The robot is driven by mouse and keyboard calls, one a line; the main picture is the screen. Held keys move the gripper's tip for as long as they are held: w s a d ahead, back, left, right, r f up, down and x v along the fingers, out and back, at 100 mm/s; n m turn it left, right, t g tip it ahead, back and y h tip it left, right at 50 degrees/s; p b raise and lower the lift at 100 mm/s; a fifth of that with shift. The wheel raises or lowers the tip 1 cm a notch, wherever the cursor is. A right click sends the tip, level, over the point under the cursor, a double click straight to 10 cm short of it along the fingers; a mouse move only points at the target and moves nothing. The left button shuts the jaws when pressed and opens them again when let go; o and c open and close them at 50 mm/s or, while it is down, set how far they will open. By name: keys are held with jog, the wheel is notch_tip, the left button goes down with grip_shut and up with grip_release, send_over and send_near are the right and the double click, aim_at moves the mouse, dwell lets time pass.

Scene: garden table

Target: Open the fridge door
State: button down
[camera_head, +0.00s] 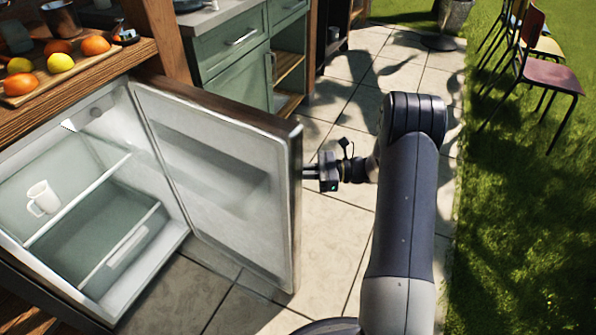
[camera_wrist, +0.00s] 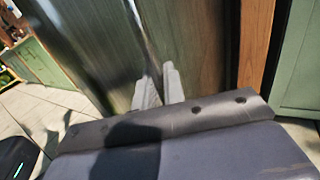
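The fridge (camera_head: 75,210) is under the wooden counter at left, and its door (camera_head: 225,165) stands wide open, swung out to the right. The door's pale inner side with shelf shapes faces the head camera. My gripper (camera_head: 310,172) is at the door's outer face, near its free edge; the handle is hidden in the head view. In the wrist view a thin bar-like handle (camera_wrist: 138,28) runs down the dark door face to between the two grey fingers of my gripper (camera_wrist: 160,85). The fingers are close together, one on each side of it.
A white mug (camera_head: 42,198) stands inside the fridge. A wooden tray (camera_head: 75,75) with oranges and lemons is on the counter above. Green cabinets (camera_head: 235,80) stand behind the door. Paving (camera_head: 335,220) is clear around the door; chairs (camera_head: 545,75) stand on the grass at right.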

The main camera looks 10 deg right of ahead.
jog(key=c, duration=1.6)
grip_release()
jog(key=shift+a, duration=0.15)
jog(key=d, duration=0.3)
jog(key=s+d+p, duration=0.1)
jog(key=d, duration=0.6)
jog(key=shift+s+d, duration=0.25)
jog(key=shift+d, duration=0.15)
jog(key=shift+a, duration=0.1)
jog(key=a, duration=0.3)
jog(key=w+a, duration=0.1)
jog(key=a, duration=0.3)
jog(key=a+b, duration=0.1)
jog(key=a, duration=0.2)
jog(key=shift+w+a, duration=0.15)
jog(key=shift+a, duration=0.1)
